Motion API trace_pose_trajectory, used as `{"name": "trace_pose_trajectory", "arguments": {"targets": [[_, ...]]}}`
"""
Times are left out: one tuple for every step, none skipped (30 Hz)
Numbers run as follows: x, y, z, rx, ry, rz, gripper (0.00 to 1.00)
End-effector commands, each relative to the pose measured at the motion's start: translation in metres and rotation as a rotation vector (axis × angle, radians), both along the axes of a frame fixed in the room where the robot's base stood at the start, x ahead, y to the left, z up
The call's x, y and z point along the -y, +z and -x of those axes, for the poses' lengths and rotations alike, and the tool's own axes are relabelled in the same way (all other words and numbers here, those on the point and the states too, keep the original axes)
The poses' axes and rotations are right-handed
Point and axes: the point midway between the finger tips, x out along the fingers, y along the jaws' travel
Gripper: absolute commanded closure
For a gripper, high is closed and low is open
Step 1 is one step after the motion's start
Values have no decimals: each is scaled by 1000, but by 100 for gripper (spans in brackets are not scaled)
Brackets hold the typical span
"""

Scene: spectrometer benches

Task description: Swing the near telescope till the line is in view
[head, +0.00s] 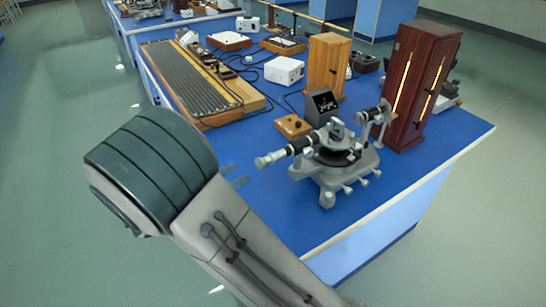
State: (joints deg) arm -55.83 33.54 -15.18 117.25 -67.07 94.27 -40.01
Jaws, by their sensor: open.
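The near spectrometer (328,182) stands on the blue bench top near its front right corner, with a grey base and a round table with a small prism (338,131). Its telescope (286,152) is a black and silver tube pointing left, eyepiece end nearest my arm. Its collimator (371,114) points right towards a dark red wooden lamp housing (418,85) with glowing slits. The view through the eyepiece is not visible.
A small dark panel (322,104) and a wooden block (293,126) sit behind the telescope. A lighter wooden housing (327,65), a white box (284,70) and a long ribbed board (194,83) stand farther back. Blue bench top is bare left of the spectrometer.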

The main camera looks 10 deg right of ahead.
Motion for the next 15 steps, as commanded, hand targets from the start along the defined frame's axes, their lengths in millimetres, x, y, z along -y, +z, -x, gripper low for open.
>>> {"name": "trace_pose_trajectory", "arguments": {"targets": [[10, 1, -3, 0, -6, 0, 56], [16, 1, -5, 0, -6, -1, 56], [24, 1, -8, 1, -5, -1, 56], [30, 1, -10, 1, -6, -1, 56], [37, 1, -12, 0, -7, -1, 56], [45, 1, -16, 0, -6, -1, 56], [51, 1, -18, -1, -6, -2, 56], [57, 1, -20, 0, -6, -1, 56], [65, 1, -23, -1, -6, -2, 56], [70, 1, -25, 0, -6, -1, 56], [75, 0, -27, -1, -5, -2, 56], [82, 1, -30, 0, -6, -2, 56], [87, 1, -32, 0, -6, -2, 56], [91, 0, -33, 0, -4, -3, 56], [96, 0, -36, 1, -5, -4, 56]]}}
